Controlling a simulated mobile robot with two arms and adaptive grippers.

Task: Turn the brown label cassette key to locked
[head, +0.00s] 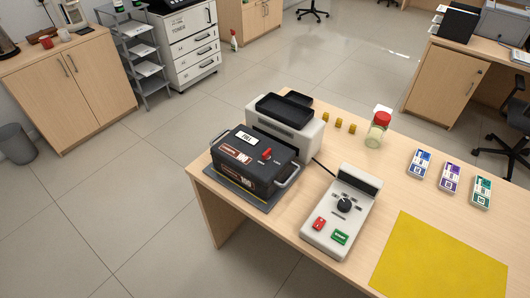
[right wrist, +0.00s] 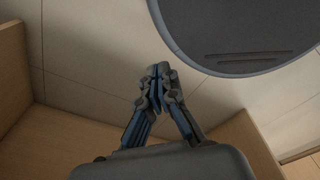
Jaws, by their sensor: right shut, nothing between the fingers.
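The dark grey cassette (head: 252,163) lies on a dark mat at the left end of the counter in the head view. It has a brown label (head: 235,155) with white print, a second label reading 100 on its front side, and a red key (head: 267,153) on its top. The key's exact setting is too small to tell. Neither gripper shows in the head view. In the right wrist view my right gripper (right wrist: 157,85) is shut and empty, with its fingertips together, away from the cassette. My left gripper is out of view.
A grey-white machine with black trays (head: 285,110) stands directly behind the cassette. A control box (head: 341,212) with a dial and red and green buttons stands to its right. A red-lidded jar (head: 377,130), banded note stacks (head: 451,177) and a yellow mat (head: 440,258) lie farther right.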

